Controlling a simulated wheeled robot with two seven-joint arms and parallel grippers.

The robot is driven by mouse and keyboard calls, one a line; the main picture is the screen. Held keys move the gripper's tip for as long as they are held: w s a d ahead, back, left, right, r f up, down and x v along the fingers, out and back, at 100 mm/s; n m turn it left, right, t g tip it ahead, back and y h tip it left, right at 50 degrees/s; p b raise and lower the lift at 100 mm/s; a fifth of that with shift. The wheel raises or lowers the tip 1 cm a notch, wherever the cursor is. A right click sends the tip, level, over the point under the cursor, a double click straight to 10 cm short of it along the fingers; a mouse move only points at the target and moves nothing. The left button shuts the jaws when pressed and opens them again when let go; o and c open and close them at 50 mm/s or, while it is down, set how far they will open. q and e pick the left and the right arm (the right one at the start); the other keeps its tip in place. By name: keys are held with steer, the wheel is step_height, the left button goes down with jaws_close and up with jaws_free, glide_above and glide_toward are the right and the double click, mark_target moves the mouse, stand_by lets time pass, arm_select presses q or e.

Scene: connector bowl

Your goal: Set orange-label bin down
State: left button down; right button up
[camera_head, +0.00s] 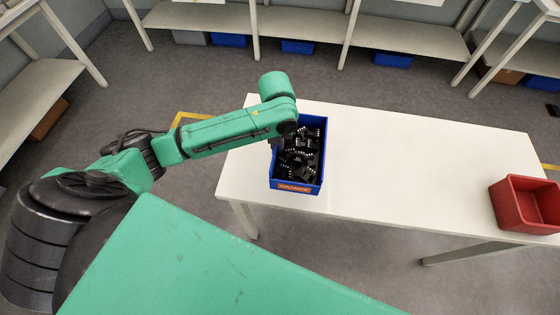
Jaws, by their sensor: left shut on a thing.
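The orange-label bin (321,157) is a blue open box with an orange label (295,187) on its front face. It is full of small black connectors (300,150). It is at the left part of the white table, upright; I cannot tell whether its base touches the tabletop. My left gripper (276,142) is at the bin's left wall, shut on it, with the fingers mostly hidden by my green arm. My right gripper is not in view.
A red bin (523,204) stands at the right end of the white table (420,165). The tabletop between the two bins is clear. Shelves with blue bins (392,59) line the back wall.

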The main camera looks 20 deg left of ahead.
arm_select(q)
steer(key=f, duration=0.9)
steer(key=shift+w+f, duration=0.1)
steer(key=shift+w, duration=0.1)
steer(key=shift+w+f, duration=0.15)
steer(key=c, duration=1.4)
jaws_free()
steer(key=shift+f, duration=0.15)
steer(key=o, duration=0.4)
steer(key=shift+r, duration=0.25)
step_height(320, 180, up, 12)
steer(key=shift+f, duration=0.1)
